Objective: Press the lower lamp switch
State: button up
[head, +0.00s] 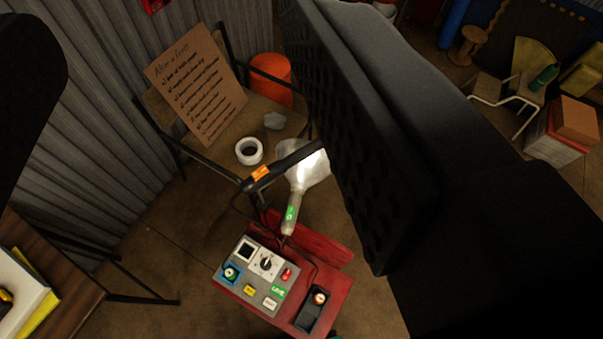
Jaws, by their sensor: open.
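A black box with a round orange-and-white control (320,297) sits beside the panel. I cannot tell which is the lower lamp switch. My gripper (185,130) is open, its dark jaws wide apart, nearer the camera than the panel.
A handwritten cardboard sign (195,85), a white roll (249,151) and an orange bucket (271,80) are behind. A wooden table (55,300) is lower left. The right jaw hides much of the right.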

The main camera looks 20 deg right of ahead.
aim_at(289, 216)
jog(key=k, duration=0.5)
jog(key=u, duration=0.7)
jog(key=k, duration=1.05)
jog(key=z, duration=0.7)
jog(key=i, duration=1.05)
jog(key=u, duration=0.05)
